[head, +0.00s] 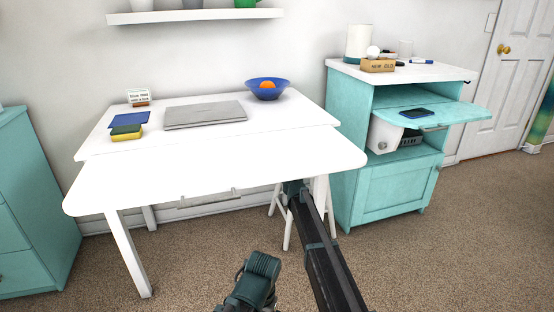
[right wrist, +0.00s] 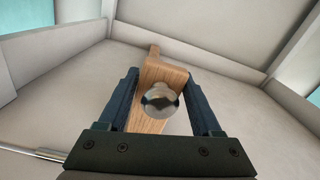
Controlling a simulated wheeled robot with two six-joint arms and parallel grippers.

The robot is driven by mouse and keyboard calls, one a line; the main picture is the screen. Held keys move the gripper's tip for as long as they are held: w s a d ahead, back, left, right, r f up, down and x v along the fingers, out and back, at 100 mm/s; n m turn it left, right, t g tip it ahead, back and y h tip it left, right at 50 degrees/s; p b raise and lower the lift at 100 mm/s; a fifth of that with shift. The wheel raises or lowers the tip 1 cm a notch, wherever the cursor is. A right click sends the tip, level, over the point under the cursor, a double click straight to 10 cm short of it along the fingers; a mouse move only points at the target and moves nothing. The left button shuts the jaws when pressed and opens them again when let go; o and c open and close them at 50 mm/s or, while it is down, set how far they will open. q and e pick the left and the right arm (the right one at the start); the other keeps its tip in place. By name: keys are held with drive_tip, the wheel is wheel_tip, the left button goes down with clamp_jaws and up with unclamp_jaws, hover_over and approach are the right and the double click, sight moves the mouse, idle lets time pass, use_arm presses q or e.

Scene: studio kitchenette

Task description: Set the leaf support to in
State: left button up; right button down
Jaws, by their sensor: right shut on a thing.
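The white table's front leaf (head: 220,165) is up and level with the tabletop in the head view. The leaf support (right wrist: 165,73), a light wooden bar with a round metal knob (right wrist: 160,99), shows under the table in the right wrist view. My right gripper (right wrist: 165,92) has its two dark fingers on either side of the support, shut on it. In the head view, my right arm reaches under the leaf's right part, and the leaf hides the support and the fingertips. A dark teal part of mine shows at the bottom; I see no left gripper fingers.
A laptop (head: 205,115), a blue bowl (head: 268,91) with an orange, a yellow-and-green sponge (head: 126,132) and a blue card (head: 130,119) lie on the tabletop. A white table leg (head: 129,252) stands left. A teal cabinet (head: 388,191) stands close on the right.

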drive_tip(key=shift+w+a, duration=0.15)
drive_tip(key=shift+w, duration=0.45)
drive_tip(key=shift+c, duration=2.2)
unclamp_jaws()
drive_tip(key=shift+w, duration=0.1)
drive_tip(key=v, duration=1.3)
drive_tip(key=shift+s, duration=0.35)
drive_tip(key=shift+w, duration=0.15)
